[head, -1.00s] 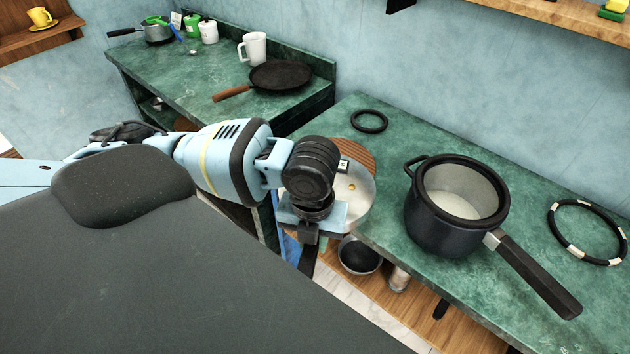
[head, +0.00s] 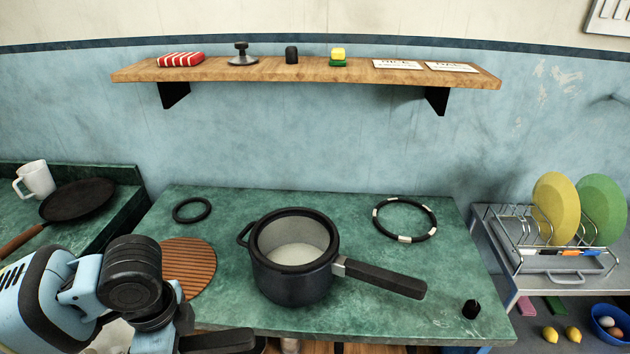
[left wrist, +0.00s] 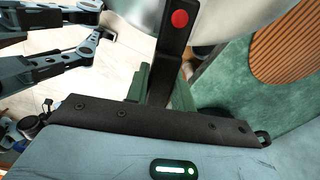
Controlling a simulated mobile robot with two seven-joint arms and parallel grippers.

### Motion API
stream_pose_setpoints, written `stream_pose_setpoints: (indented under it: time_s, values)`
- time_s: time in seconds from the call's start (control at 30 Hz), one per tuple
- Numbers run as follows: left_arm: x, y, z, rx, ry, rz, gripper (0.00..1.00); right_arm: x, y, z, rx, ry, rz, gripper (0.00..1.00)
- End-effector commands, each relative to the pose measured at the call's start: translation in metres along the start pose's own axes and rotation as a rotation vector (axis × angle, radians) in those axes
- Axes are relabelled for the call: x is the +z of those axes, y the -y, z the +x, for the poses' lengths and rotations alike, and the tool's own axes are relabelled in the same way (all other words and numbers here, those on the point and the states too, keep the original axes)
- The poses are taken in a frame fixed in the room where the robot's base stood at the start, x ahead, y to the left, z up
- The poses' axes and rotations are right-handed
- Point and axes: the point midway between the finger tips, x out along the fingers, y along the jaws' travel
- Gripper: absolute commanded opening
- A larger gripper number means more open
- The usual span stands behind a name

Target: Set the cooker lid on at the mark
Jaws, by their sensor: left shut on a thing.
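The black cooker (head: 292,287) stands open on the green counter, its long handle pointing right and a pale inside showing. My left gripper (left wrist: 163,90) is shut on the black handle of the steel lid (left wrist: 225,18); a red dot (left wrist: 179,18) shows on that handle. In the head view my left gripper (head: 165,335) is at the lower left, left of the cooker and apart from it, and hides most of the lid. My right gripper (left wrist: 97,27) appears open and empty at the upper left of the left wrist view. I see no mark on the cooker.
A brown ridged round mat (head: 188,268) lies left of the cooker. A plain black ring (head: 192,202) and a black ring with pale bands (head: 376,226) lie behind it. A shelf (head: 300,72) hangs above; a dish rack (head: 548,240) stands right.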

Motion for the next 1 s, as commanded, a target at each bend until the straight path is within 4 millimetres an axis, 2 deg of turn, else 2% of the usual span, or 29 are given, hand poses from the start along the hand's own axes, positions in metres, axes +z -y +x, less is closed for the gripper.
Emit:
stream_pose_setpoints:
  time_s: [0.4,0.6,0.8,1.0]
  values:
    - [-0.006,0.01,-0.019,-0.003,-0.002,-0.807,0.0,0.0,-0.002,0.0,0.0,0.001,-0.009,0.36]
    - [-0.008,0.013,-0.026,-0.002,-0.002,-1.144,0.0,0.0,-0.002,0.0,0.0,0.001,-0.009,0.36]
    - [-0.009,0.014,-0.03,-0.001,0.0,-1.337,0.0,0.0,-0.001,0.0,0.0,0.0,-0.004,0.36]
    - [-0.009,0.015,-0.031,-0.001,0.0,-1.384,0.0,-0.001,0.001,0.0,0.0,-0.002,0.005,0.36]
